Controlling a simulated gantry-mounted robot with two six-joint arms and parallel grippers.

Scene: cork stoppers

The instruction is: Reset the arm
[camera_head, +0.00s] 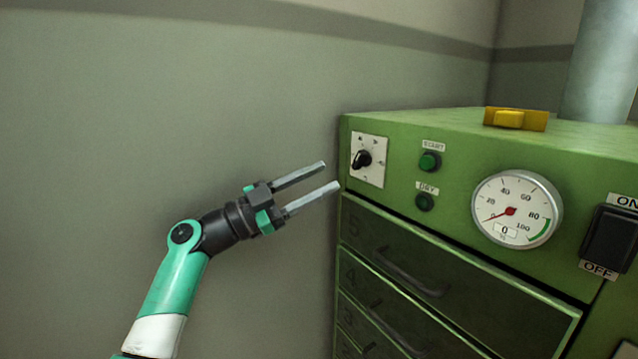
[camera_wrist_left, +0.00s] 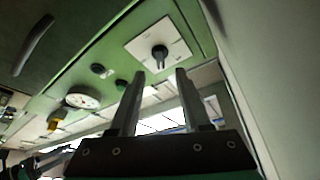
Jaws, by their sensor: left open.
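My left gripper (camera_head: 332,176) is open and empty in the head view, its two fingers apart and pointing right toward the green cabinet (camera_head: 400,125). It is in front of the grey wall, just left of the cabinet's upper left corner in the picture. In the left wrist view my left gripper (camera_wrist_left: 165,75) shows two parted fingers with nothing between them. The black selector knob (camera_head: 362,160) on its white plate lies just beyond the fingertips; the knob also shows in the left wrist view (camera_wrist_left: 160,54). My right gripper is in neither view.
The cabinet front carries a green START button (camera_head: 429,161), a DRY button (camera_head: 424,202), a round gauge (camera_head: 517,209) with its needle near 0, and a black ON/OFF switch (camera_head: 610,238). Numbered drawers (camera_head: 440,270) are below. A yellow object (camera_head: 515,118) is on top. The wall side is clear.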

